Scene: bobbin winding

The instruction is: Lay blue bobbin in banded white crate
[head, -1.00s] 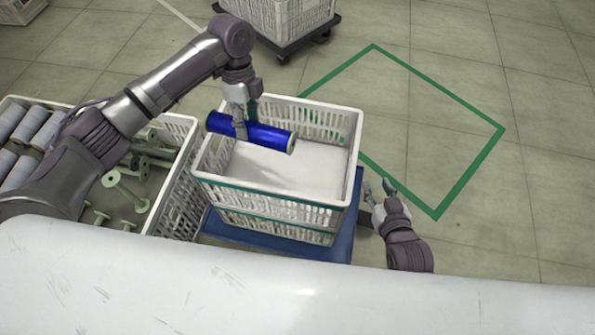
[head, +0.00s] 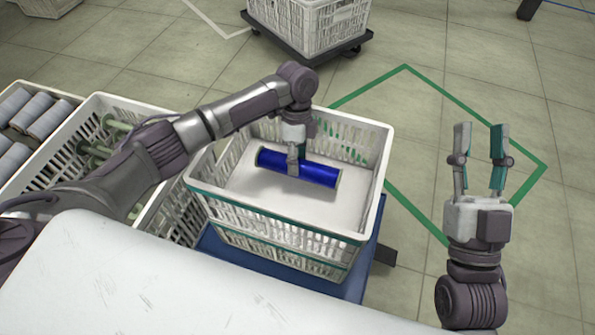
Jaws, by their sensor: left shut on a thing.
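The blue bobbin (head: 318,172) is inside the banded white crate (head: 275,208), low over its bare floor. I cannot tell whether it touches the floor. My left gripper (head: 297,165) is shut on the bobbin near its middle and reaches down into the crate from above. The crate is white and slatted, with a green band, and holds nothing else that I can see. My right gripper (head: 481,160) is open and empty, pointing up, to the right of the crate.
The crate stands on a blue base (head: 215,248). To the left, another white crate (head: 100,108) holds pale green empty bobbins, and grey spools (head: 38,108) lie beyond. A white crate on a dark dolly (head: 305,50) stands behind. Green tape (head: 405,68) marks open floor at right.

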